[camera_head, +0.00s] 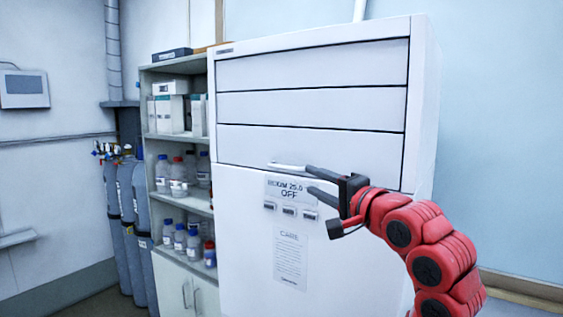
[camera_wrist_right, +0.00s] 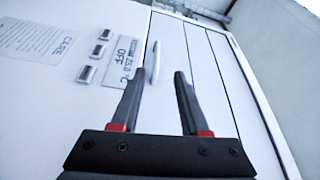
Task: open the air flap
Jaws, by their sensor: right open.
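A tall white air unit (camera_head: 335,235) stands in front of me, with three wide slats across its upper front. The lowest slat (camera_head: 300,146) lies flush with the front. A short white handle (camera_head: 286,166) sits near that slat's lower edge; it also shows in the right wrist view (camera_wrist_right: 153,60). Which panel bears the handle, I cannot tell for sure. My right gripper (camera_head: 311,180) is open and empty, its fingers pointing at the handle. In the right wrist view the handle lies just beyond and between the fingertips (camera_wrist_right: 162,74). My left gripper is out of view.
Below the handle, the unit has a display reading OFF (camera_head: 288,192), several small buttons (camera_head: 288,211) and a CARE label (camera_head: 290,258). A shelf (camera_head: 180,138) with bottles and boxes stands at its left. Gas cylinders (camera_head: 127,220) stand further left.

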